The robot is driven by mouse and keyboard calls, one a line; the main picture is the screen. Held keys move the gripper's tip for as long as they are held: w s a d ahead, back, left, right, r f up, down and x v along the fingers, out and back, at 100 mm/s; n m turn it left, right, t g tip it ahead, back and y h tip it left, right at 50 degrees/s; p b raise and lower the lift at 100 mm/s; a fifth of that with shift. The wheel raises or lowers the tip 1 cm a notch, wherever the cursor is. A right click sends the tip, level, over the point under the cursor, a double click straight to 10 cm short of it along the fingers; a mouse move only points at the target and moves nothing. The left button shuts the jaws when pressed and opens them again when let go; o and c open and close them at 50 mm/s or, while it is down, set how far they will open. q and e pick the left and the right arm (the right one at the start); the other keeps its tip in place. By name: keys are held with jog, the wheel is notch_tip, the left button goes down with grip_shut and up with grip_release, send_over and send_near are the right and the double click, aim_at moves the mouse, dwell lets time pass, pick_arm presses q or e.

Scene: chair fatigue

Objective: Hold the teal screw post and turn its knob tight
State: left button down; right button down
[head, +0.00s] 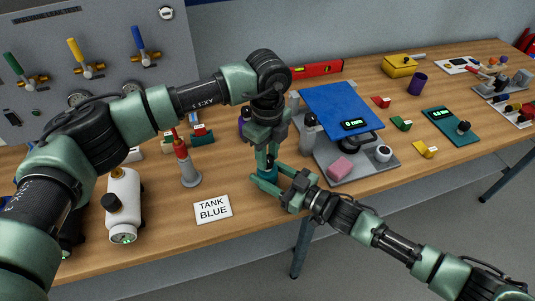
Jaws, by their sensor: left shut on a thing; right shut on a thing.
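The teal screw post (268,174) stands near the front edge of the wooden table, mostly hidden by my two grippers. Its dark knob (269,160) shows just above the teal body. My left gripper (267,157) points straight down from above, its fingers shut on the knob at the top of the post. My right gripper (268,179) comes in low from the right, its fingers shut around the teal body below the knob. The exact finger contacts are too small to see.
A "TANK BLUE" card (213,209) lies in front, left of the post. A red-topped grey post (187,165) and a white canister (123,204) stand further left. A blue plate (341,108) on a grey stand, with a pink block (340,167), is close on the right.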

pick_arm(q)
jog(key=m, duration=1.3)
jog(key=shift+m, duration=0.3)
jog(key=m, duration=1.3)
jog(key=shift+a, duration=0.1)
jog(key=m, duration=0.5)
jog(key=shift+w+r, duration=0.1)
pick_arm(e)
jog(key=shift+d, duration=0.1)
pick_arm(q)
jog(key=shift+m, duration=1.9)
pick_arm(e)
jog(key=shift+f, duration=0.1)
